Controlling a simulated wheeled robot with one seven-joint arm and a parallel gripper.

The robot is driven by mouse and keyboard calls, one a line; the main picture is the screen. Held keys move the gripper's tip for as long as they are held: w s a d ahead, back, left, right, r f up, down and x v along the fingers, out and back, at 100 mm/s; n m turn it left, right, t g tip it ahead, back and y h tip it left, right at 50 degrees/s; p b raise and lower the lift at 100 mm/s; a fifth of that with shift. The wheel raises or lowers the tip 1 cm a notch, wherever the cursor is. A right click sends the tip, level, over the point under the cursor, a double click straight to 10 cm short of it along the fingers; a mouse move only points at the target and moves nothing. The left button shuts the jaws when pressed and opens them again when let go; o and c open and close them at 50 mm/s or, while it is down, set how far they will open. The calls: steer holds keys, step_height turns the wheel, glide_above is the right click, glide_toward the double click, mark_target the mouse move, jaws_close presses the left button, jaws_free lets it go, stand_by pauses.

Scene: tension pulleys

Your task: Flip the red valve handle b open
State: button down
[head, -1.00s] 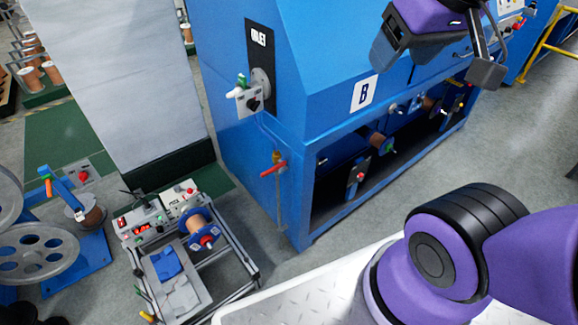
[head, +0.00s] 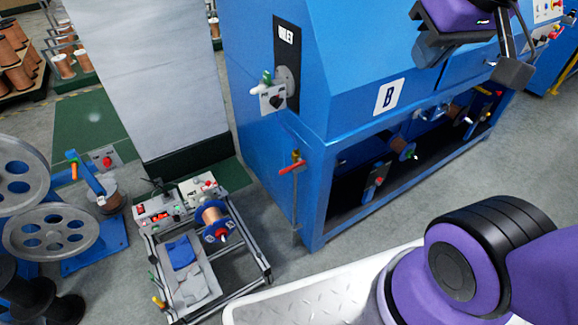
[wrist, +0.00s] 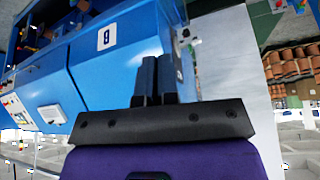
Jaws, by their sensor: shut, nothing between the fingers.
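The red valve handle (head: 292,168) sits on a thin vertical pipe at the left front corner of the blue machine marked B (head: 350,60). The handle lies roughly sideways across the pipe, sloping slightly. In the wrist view the blue machine (wrist: 120,60) shows beyond the fingers, and I cannot make out the handle there. My gripper (wrist: 156,80) is shut and empty, its two dark fingers close together.
A small cart (head: 190,250) with a copper spool stands left of the handle. Grey reels (head: 50,232) stand at the far left. A grey-white pillar (head: 140,70) rises behind the cart. Some floor (head: 265,215) is clear between cart and machine.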

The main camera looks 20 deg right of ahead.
steer(key=w+a+f+g, duration=0.1)
steer(key=w+f, duration=0.2)
steer(key=w, duration=0.9)
steer(key=n+g, duration=0.3)
steer(key=g, duration=0.1)
glide_above(292, 167)
steer(key=a, duration=0.2)
step_height(292, 167, down, 36)
steer(key=shift+w+a+f, duration=0.1)
steer(key=shift+a+f, duration=0.05)
steer(key=shift+f, duration=0.3)
step_height(292, 167, down, 14)
